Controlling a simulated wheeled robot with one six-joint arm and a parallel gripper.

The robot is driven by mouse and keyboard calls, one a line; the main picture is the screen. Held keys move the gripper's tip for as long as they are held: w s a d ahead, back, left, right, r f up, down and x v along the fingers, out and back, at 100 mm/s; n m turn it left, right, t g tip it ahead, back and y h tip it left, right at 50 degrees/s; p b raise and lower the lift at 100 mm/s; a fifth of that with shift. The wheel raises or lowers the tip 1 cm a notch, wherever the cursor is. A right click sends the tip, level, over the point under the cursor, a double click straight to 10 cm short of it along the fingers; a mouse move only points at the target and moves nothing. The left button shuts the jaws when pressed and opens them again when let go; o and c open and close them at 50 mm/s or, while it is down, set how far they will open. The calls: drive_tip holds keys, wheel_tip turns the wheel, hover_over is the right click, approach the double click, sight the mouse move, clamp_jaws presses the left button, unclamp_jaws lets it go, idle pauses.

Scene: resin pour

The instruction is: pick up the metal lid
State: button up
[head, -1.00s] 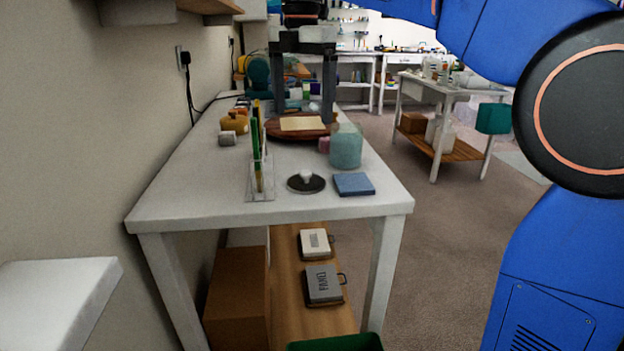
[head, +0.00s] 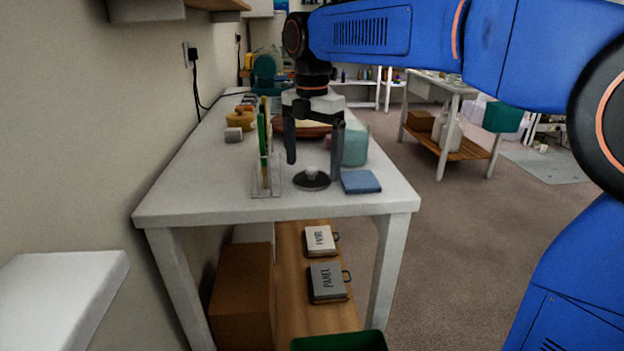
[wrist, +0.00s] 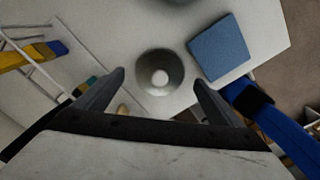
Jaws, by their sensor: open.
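In the wrist view the lid (wrist: 160,72) lies ahead of and between the open fingertips (wrist: 160,78). Nothing is between the fingers' inner faces. The exact height above the lid is hard to tell.
A blue square pad (head: 361,181) lies just right of the lid. A clear rack with upright pencil-like sticks (head: 265,178) stands close on the left. A teal jar (head: 355,145) stands behind, near the right finger. The white table's (head: 220,195) front-left corner is clear.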

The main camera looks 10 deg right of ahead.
drive_tip(key=shift+f, duration=1.15)
drive_tip(key=c, duration=1.1)
drive_tip(key=shift+r, duration=0.1)
